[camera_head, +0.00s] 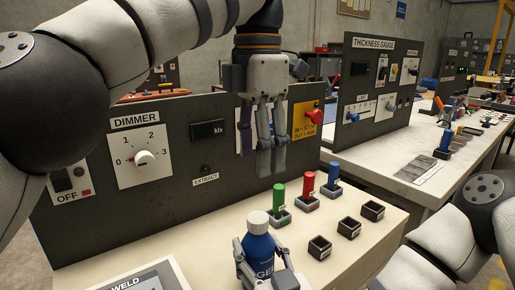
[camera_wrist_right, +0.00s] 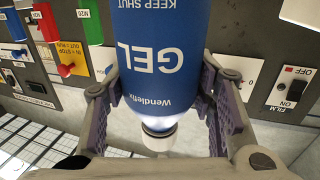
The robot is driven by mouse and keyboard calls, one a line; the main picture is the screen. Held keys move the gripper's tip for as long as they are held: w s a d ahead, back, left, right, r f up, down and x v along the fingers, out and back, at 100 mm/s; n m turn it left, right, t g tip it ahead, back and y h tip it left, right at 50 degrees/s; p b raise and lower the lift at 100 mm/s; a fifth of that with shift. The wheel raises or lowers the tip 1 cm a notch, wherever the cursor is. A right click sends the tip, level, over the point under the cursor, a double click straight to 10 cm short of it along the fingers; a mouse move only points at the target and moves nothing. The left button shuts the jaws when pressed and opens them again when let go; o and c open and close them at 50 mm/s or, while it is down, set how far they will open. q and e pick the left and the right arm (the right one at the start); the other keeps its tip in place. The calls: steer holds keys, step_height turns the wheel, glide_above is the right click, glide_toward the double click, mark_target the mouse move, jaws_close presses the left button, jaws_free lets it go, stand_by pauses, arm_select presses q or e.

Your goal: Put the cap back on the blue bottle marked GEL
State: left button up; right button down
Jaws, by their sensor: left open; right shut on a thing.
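The blue bottle marked GEL (camera_head: 262,247) is upright at the front of the bench in the head view, with a whitish cap (camera_head: 258,221) at its top. In the right wrist view the bottle (camera_wrist_right: 160,50) appears upside down, and the cap (camera_wrist_right: 159,136) is at its neck end behind a dark ring. I cannot tell whether the cap is fully seated. My right gripper (camera_head: 262,262) is shut around the bottle's body, with a pad on each side in the wrist view (camera_wrist_right: 160,105). My left gripper (camera_head: 270,165) is open and empty, pointing down above the bottle, apart from the cap.
A dark panel with a dimmer dial (camera_head: 144,158) rises behind. A WELD display (camera_head: 140,282) is at front left.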

steer(key=c, duration=0.6)
jaws_free()
steer(key=v, duration=1.2)
